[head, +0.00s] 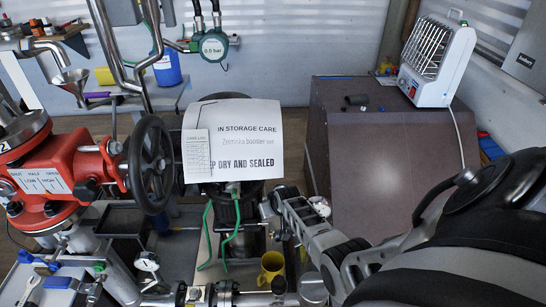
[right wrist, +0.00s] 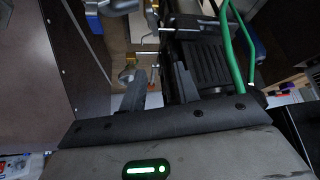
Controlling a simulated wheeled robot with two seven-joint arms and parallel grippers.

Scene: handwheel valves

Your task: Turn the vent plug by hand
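I cannot pick out the vent plug with certainty. The booster set (head: 226,208) stands in the middle of the head view, its upper part hidden behind a paper sign. My right gripper (head: 268,207) comes in from the right and is just right of the booster set. In the right wrist view its two dark fingers (right wrist: 160,78) stand apart with a gap between them, and nothing is visibly held. Small metal and brass fittings (right wrist: 147,55) show beyond the fingertips, beside a dark ribbed housing (right wrist: 205,65). Contact cannot be told. My left gripper is not in view.
A paper sign (head: 240,140) hangs over the booster set. Green hoses (head: 207,235) run down its front. A red valve body (head: 75,170) with a black handwheel (head: 151,165) stands left. A yellow mug (head: 271,268) is below. A brown cabinet (head: 390,160) carries a white heater (head: 437,62).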

